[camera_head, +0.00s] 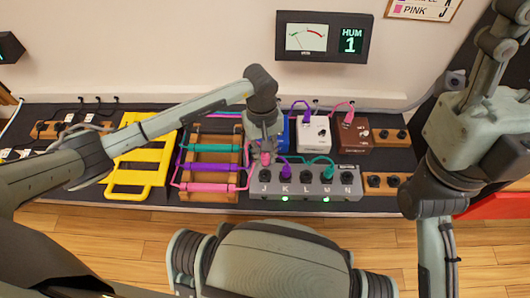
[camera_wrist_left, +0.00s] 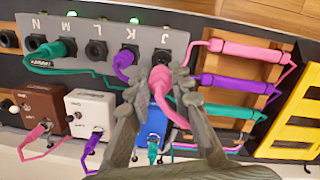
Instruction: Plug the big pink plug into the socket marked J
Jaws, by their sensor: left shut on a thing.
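The big pink plug (camera_head: 265,158) is in my left gripper (camera_head: 265,147), which is shut on it. In the left wrist view the pink plug (camera_wrist_left: 161,78) sits between the fingertips (camera_wrist_left: 160,85), with its pink cable running down past the fingers. The socket marked J (camera_head: 265,175) is at the left end of the grey box (camera_head: 255,192), and the plug is just above it. The J socket also shows in the left wrist view (camera_wrist_left: 162,54). I cannot tell whether the plug's tip touches it. My right arm shows at the right, but its gripper is out of view.
A purple plug (camera_head: 286,171) is in socket K and a teal plug (camera_head: 327,173) in M, with green lights below both. Blue, white (camera_head: 314,134) and brown (camera_head: 355,136) boxes stand behind. A wooden cable rack (camera_head: 210,157) and yellow frame (camera_head: 140,155) are left.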

